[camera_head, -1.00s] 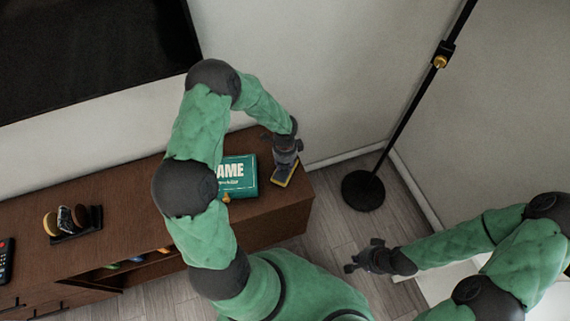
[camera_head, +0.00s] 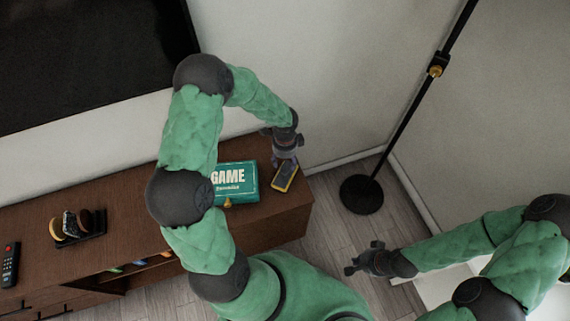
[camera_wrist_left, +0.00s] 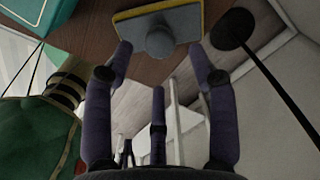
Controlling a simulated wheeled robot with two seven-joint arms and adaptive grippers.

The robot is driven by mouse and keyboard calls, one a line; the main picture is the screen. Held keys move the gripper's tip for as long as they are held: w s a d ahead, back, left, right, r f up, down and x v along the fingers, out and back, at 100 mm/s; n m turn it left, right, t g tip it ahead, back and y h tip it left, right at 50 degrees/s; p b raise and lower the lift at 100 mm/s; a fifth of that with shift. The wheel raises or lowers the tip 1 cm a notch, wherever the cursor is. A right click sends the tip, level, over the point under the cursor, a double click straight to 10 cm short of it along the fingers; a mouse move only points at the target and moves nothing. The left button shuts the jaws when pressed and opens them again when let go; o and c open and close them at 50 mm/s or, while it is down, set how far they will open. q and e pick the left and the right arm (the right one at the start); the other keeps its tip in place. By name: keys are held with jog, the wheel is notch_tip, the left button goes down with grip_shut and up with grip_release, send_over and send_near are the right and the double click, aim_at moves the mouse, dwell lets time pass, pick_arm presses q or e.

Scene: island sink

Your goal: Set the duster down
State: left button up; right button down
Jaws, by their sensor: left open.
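The duster (camera_head: 285,178) is a grey block with a yellow edge. It lies on the right end of the brown wooden cabinet top, beside the green game box. In the left wrist view the duster (camera_wrist_left: 184,22) shows its yellow rim and a round grey knob. My left gripper (camera_head: 283,158) is just above and behind it. Its purple fingers (camera_wrist_left: 160,62) are spread apart on either side of the knob, with nothing held between them. My right gripper (camera_head: 354,262) hangs over the floor, away from the cabinet; its fingers look apart and nothing shows between them.
The green game box (camera_head: 236,184) stands close to the left of the duster. A rack of round items (camera_head: 80,228) and a remote (camera_head: 10,265) lie further left on the cabinet (camera_head: 290,215). A black floor lamp base (camera_head: 361,195) stands right of the cabinet.

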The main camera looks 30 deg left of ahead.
aim_at(285, 168)
pick_arm(q)
notch_tip(285, 168, up, 5)
jog(key=p, duration=0.1)
jog(key=s+d+f+n+h, duration=0.2)
jog(key=s+d+f+n, duration=0.4)
jog(key=s+d+n, duration=0.2)
jog(key=s+d+f+n+h, duration=0.2)
jog(key=s+d+f+n, duration=0.4)
jog(key=s+d+n, duration=0.2)
jog(key=shift+s+d+f+n, duration=0.15)
jog(key=shift+s+d+n, duration=0.3)
jog(key=shift+d, duration=0.6)
jog(key=shift+c, duration=0.3)
